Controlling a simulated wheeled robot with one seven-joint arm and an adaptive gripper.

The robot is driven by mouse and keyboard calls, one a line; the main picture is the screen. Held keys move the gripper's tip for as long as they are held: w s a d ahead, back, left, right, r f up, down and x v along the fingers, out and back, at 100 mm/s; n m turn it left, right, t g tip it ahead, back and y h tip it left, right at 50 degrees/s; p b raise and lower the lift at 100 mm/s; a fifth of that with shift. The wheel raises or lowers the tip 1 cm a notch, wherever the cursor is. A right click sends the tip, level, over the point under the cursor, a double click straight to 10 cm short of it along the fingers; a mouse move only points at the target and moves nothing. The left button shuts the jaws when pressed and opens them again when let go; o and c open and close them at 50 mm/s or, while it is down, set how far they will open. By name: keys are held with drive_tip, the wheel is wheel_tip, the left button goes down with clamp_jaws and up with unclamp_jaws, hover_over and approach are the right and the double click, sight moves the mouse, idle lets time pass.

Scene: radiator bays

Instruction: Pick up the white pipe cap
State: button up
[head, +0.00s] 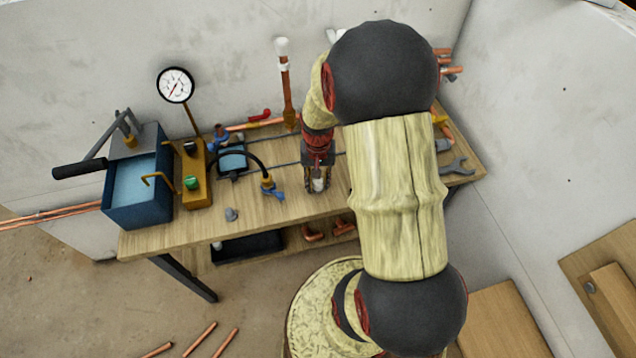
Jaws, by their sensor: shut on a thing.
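My gripper (318,187) reaches down over the front part of the wooden workbench (205,226). It is shut on a small white piece, the white pipe cap (318,184), which shows between its fingertips. Most of the cap is hidden by the fingers. I cannot tell whether the cap still touches the bench top. Another white fitting (281,45) sits on top of an upright copper pipe behind my gripper.
A blue tank with a lever (137,200), a pressure gauge (175,85) and a brass block with a green knob (193,183) stand on the left. A grey wrench (459,167) lies at the right end. A small grey piece (231,214) lies near the front edge.

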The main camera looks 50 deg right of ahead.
sight(318, 181)
drive_tip(key=shift+r, duration=0.6)
wheel_tip(318, 181, up, 2)
drive_tip(key=shift+r+p, duration=0.25)
drive_tip(key=shift+p, duration=0.6)
drive_tip(key=s+a+r+p, duration=0.2)
drive_tip(key=s+r+p, duration=0.2)
drive_tip(key=s+r, duration=0.2)
drive_tip(key=s+a+r+p, duration=0.2)
drive_tip(key=s+r+p, duration=0.2)
drive_tip(key=s+r, duration=0.3)
drive_tip(key=shift+a+r, duration=0.4)
drive_tip(key=shift+r, duration=0.3)
drive_tip(key=shift+r, duration=0.1)
